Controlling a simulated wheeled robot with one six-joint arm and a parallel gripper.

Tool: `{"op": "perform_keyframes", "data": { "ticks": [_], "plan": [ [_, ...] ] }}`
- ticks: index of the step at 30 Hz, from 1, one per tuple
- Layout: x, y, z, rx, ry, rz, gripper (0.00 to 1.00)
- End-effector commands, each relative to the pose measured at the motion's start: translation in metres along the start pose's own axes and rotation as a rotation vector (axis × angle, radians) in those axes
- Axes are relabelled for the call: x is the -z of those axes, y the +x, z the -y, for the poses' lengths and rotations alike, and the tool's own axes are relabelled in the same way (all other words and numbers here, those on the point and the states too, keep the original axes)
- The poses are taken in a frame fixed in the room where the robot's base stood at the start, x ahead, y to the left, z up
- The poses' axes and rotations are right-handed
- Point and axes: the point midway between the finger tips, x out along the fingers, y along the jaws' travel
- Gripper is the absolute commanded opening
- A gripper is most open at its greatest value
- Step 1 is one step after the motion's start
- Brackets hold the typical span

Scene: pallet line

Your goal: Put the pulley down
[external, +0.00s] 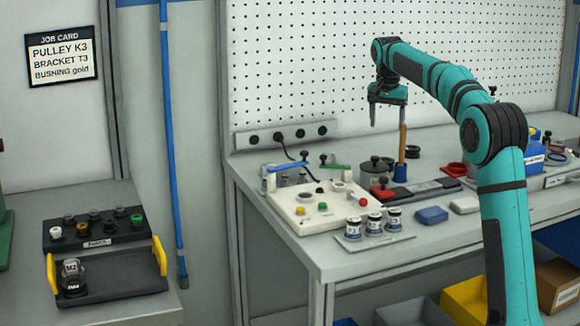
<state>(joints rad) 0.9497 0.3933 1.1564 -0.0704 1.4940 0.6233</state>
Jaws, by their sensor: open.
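My gripper (387,122) hangs above the bench, pointing down, with its two fingers apart and nothing seen between them. A brown wooden handle on a blue base (401,171) stands just below its right finger; I cannot tell whether they touch. I cannot tell for certain which thing is the pulley. A grey round part with a dark knob (375,170) stands on the bench below the gripper. The job card (61,56) on the wall reads PULLEY K3, BRACKET T3, BUSHING gold.
A cream fixture board (308,222) and a plate with several labelled jars (374,223) are at the bench front. A black tray with yellow handles (135,270) holds a jar marked M2 on the left table. A pegboard (300,60) stands behind; bins (410,312) sit below.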

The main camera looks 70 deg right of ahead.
Motion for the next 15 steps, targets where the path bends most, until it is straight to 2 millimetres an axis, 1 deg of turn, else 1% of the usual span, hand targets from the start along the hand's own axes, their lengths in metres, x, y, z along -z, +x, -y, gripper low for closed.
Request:
{"op": "perform_keyframes", "data": {
  "ticks": [2, 5, 8, 11, 15],
  "plan": [
    [-0.001, 0.0, 0.0, 0.001, -0.001, -0.001, 0.68],
    [-0.009, -0.007, 0.005, 0.011, -0.018, -0.013, 0.68],
    [-0.031, -0.022, 0.016, 0.04, -0.061, -0.044, 0.68],
    [-0.066, -0.043, 0.032, 0.085, -0.129, -0.092, 0.68],
    [-0.121, -0.073, 0.05, 0.157, -0.234, -0.167, 0.68]
  ]
}}
